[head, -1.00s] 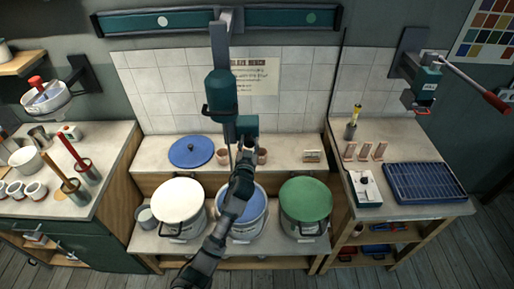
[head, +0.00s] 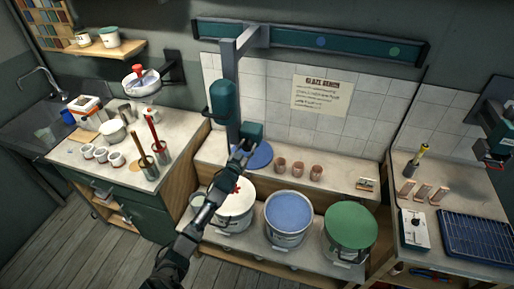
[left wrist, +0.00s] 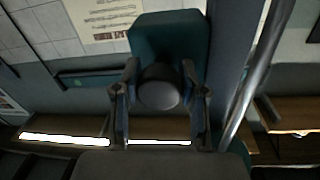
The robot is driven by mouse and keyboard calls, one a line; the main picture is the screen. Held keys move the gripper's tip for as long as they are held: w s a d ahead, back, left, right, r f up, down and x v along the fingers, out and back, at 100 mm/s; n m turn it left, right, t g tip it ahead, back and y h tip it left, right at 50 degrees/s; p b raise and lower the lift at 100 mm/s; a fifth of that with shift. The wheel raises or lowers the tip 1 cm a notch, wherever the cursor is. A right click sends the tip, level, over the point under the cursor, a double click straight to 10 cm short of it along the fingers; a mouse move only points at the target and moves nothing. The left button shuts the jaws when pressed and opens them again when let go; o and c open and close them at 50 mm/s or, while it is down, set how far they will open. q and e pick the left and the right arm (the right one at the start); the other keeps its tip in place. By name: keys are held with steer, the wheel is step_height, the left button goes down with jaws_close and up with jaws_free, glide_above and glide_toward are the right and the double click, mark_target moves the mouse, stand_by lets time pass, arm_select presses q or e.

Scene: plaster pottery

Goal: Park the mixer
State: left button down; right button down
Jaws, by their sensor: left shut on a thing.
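The mixer (head: 222,101) is a teal motor body on a grey post. It hangs from the teal wall rail (head: 358,46), near the rail's left end. My left gripper (head: 243,148) is shut on the mixer's grip at the lower teal block. In the left wrist view both fingers flank a dark round knob (left wrist: 159,87) on that block (left wrist: 168,40). The mixer hangs around the white-glaze bucket (head: 234,208); a small red shape shows over that bucket. My arm hides part of the bucket and the mixer's lower end. My right gripper is not seen.
A blue-glaze bucket (head: 287,215) and a green-glaze bucket (head: 350,229) stand to the right. A blue round lid (head: 260,155) and several clay cups (head: 298,168) are on the shelf behind. Blue (head: 320,42) and green (head: 394,51) dots mark the rail.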

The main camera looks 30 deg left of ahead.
arm_select(q)
steer(key=shift+s+a+f, duration=0.1)
steer(key=shift+s+a, duration=0.15)
steer(key=shift+a, duration=0.65)
steer(key=c, duration=0.9)
jaws_free()
steer(key=shift+o, duration=1.4)
steer(key=shift+w+d, duration=0.1)
steer(key=shift+d, duration=0.1)
steer(key=shift+w+d, duration=0.1)
steer(key=shift+d, duration=0.2)
steer(key=shift+a, duration=0.15)
steer(key=shift+s, duration=0.25)
steer(key=s+d, duration=0.2)
steer(key=s, duration=0.9)
steer(key=shift+s+d, duration=0.15)
steer(key=shift+s, duration=0.1)
